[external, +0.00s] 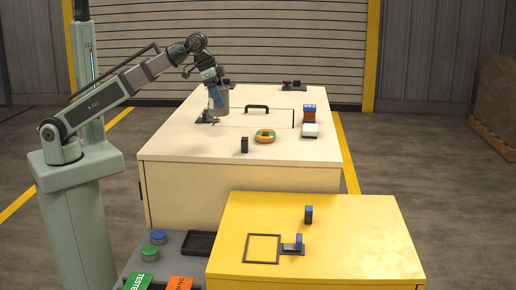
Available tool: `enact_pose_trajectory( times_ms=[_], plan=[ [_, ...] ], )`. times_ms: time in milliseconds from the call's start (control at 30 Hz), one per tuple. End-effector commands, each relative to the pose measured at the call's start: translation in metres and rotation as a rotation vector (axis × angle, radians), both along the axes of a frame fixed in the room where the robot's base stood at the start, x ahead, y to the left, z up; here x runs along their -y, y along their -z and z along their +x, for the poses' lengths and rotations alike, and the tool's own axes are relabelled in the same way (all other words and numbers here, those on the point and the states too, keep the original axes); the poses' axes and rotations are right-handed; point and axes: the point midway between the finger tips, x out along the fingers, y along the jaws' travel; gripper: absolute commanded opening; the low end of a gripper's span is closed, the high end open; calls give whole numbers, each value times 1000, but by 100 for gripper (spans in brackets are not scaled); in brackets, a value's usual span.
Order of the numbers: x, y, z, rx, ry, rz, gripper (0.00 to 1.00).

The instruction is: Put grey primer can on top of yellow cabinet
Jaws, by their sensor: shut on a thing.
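A grey can (223,99) is at the far left part of the white table, right at the end of my arm. My gripper (217,101) is shut on it. Its fingers partly cover the can, and I cannot tell whether the can touches the surface below. The yellow cabinet (350,255) stands in front, at the lower right. On its top are a black square outline (263,248), a small dark block with a blue top (308,215), and a dark bracket with a blue part (297,245) beside the outline.
A grey low surface (178,245) with blue and green knobs lies left of the cabinet. The cabinet's right side is bare.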

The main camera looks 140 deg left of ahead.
Motion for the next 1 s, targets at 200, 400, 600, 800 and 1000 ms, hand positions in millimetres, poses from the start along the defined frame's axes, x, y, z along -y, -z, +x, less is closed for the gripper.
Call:
enact_pose_trajectory(
  times_ms=[200, 400, 600, 800, 1000],
  plan=[
    [30, 6, 33, 0, 69, -1, 35],
    [66, 27, 81, -1, 162, -1, 35],
    [100, 48, 136, 0, 254, 0, 35],
    [134, 71, 200, -1, 345, -1, 35],
    [163, 98, 277, -1, 415, 0, 35]
  ],
)
